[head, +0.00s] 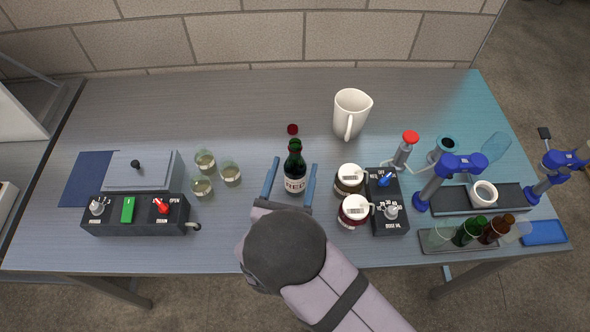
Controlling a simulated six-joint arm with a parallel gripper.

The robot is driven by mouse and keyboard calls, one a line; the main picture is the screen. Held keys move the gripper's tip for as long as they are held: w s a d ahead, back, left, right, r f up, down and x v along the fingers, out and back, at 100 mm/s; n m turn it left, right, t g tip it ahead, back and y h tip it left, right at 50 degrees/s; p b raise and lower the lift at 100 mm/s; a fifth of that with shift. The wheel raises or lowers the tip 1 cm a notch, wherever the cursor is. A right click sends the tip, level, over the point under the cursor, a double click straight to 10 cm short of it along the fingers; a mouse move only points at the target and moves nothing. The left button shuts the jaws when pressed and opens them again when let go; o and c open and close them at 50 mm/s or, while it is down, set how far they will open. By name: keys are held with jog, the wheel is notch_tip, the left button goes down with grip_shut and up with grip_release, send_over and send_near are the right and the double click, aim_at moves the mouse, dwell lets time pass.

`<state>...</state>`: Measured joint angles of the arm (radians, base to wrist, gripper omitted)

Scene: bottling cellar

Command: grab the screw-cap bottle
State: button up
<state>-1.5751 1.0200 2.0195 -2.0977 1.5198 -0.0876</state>
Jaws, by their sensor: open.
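A dark green bottle (295,171) with a pale label stands upright near the middle of the table. Its neck shows no cap. A small dark red cap (292,129) lies on the table just behind it. My gripper (293,168) is open, with one blue finger on each side of the bottle. A gap shows on the left of the bottle; on the right the finger is close, and I cannot tell if it touches. The bottle's base is partly hidden by my gripper.
Two labelled jars (349,179) and a black control box (387,202) stand close on the right. A white jug (351,113) is behind. Several small glasses (229,172) stand left, beside a machine with switches (135,214). The back middle of the table (240,105) is clear.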

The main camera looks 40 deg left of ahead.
jog(key=x, duration=0.1)
jog(key=p+x, duration=0.1)
jog(key=x, duration=0.1)
jog(key=shift+w+r+p, duration=0.25)
jog(key=shift+w+p, duration=0.05)
jog(key=shift+w+a+f, duration=0.1)
jog(key=shift+w+a, duration=0.2)
jog(key=shift+w, duration=0.2)
jog(key=c, duration=1.5)
